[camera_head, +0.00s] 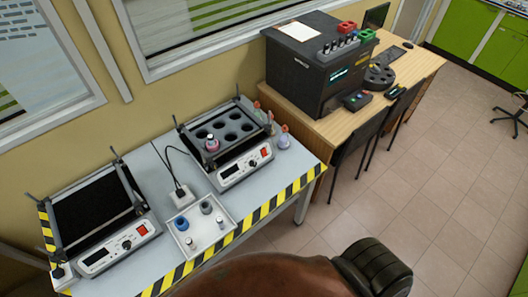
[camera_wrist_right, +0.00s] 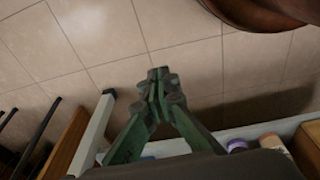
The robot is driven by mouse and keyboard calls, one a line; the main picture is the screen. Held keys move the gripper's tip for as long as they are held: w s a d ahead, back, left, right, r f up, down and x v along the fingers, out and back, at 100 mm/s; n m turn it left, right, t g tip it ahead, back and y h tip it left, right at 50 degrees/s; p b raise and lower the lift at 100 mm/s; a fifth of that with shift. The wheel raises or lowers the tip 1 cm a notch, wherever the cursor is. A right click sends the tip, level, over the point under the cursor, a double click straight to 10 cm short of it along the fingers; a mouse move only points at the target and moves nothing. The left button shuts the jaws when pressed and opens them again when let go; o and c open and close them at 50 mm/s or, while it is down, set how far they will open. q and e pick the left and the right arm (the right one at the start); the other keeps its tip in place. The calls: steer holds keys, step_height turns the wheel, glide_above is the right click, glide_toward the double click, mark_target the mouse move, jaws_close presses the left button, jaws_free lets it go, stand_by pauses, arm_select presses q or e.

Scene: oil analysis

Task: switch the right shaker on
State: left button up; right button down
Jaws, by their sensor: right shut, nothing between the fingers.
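The right shaker (camera_head: 225,140) stands on the grey table in the head view, a black rack with round holes on a white base. Its front panel has a dark display, a knob and a red switch (camera_head: 264,153); I cannot tell the switch's position. A bottle with a pinkish-red body (camera_head: 212,145) stands in the rack. My right gripper (camera_wrist_right: 160,78) shows in the right wrist view, its green fingers together and empty, with tiled floor beyond them. It is apart from the shaker and outside the head view. My left gripper is not in view.
The left shaker (camera_head: 98,205) has a similar panel and its own red switch (camera_head: 142,230). Between the shakers are a power socket (camera_head: 181,196) and a white tray (camera_head: 233,228) with small containers. Bottles (camera_head: 284,138) stand right of the right shaker. A black analyser (camera_head: 308,70) sits on the wooden desk.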

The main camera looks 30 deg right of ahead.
steer(key=w+d+r+n+t+h, duration=0.1)
steer(key=w+d+r, duration=0.3)
steer(key=r, duration=0.7)
steer(key=w+d+r+n+t+h, duration=0.15)
steer(key=w+r, duration=0.35)
steer(key=r, duration=0.6)
steer(key=w+d+r+h, duration=0.1)
steer(key=w+d+r, duration=0.3)
steer(key=r, duration=0.7)
steer(key=w+d+r+n+t+h, duration=0.2)
steer(key=w+d+r+n+h, duration=0.15)
steer(key=w, duration=0.25)
steer(key=w+d+r+n+t+h, duration=0.1)
steer(key=w+d+r+n+h, duration=0.15)
steer(key=w+n, duration=0.2)
steer(key=w+a+r+n+t, duration=0.1)
steer(key=w+r+n+t, duration=0.1)
steer(key=w+n, duration=0.4)
steer(key=w+a+r+n+t, duration=0.1)
steer(key=w+a+n+t, duration=0.1)
steer(key=w+n, duration=0.4)
steer(key=shift+w+r+t+h+b, duration=0.4)
steer(key=shift+w+t, duration=0.2)
steer(key=shift+t, duration=0.15)
